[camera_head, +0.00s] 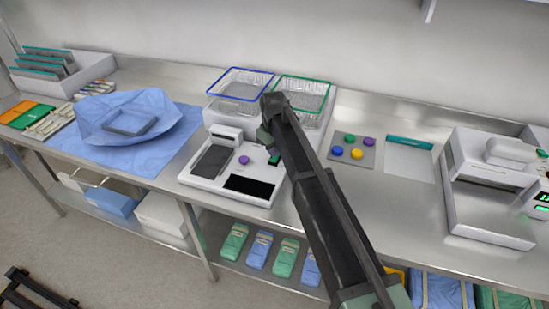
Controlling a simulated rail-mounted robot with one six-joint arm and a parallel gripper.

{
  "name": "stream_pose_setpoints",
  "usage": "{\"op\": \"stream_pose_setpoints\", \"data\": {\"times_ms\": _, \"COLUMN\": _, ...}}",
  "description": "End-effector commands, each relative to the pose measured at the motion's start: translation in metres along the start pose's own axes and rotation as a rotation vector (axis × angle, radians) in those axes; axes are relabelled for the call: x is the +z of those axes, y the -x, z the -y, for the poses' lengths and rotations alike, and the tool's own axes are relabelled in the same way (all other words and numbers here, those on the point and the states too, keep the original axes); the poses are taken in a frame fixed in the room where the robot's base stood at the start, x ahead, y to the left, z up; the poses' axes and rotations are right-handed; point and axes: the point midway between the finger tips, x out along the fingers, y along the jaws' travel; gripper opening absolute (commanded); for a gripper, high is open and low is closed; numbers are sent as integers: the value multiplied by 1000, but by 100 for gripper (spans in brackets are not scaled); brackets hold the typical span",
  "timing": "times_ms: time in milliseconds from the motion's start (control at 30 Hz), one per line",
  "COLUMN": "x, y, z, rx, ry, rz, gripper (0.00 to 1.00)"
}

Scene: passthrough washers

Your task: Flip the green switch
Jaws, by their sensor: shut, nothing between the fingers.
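A white console (205,177) stands on the steel counter, with a grey panel, a purple round button (244,160) and a black panel (249,187). A small dark green piece, which looks like the green switch (274,159), shows at its right side, close beside my arm. My arm reaches up from the bottom right across the console's right edge. My gripper (266,142) is at its far end, above the console's back right part and close to the green piece. It is shut and empty. Its fingertips are small and partly hidden, so I cannot tell whether they touch anything.
Blue-rimmed (240,91) and green-rimmed (314,93) wire baskets stand behind the console. A grey pad (337,160) with coloured buttons lies to the right. A white machine (488,215) stands far right. A blue-wrapped tray (131,122) is left.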

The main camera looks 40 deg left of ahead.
Motion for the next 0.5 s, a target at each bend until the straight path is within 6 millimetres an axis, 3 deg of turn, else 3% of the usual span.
{"op": "stream_pose_setpoints", "data": {"times_ms": 500, "x": 0, "y": -9, "z": 0, "rx": 0, "ry": 0, "rz": 0, "gripper": 0}}
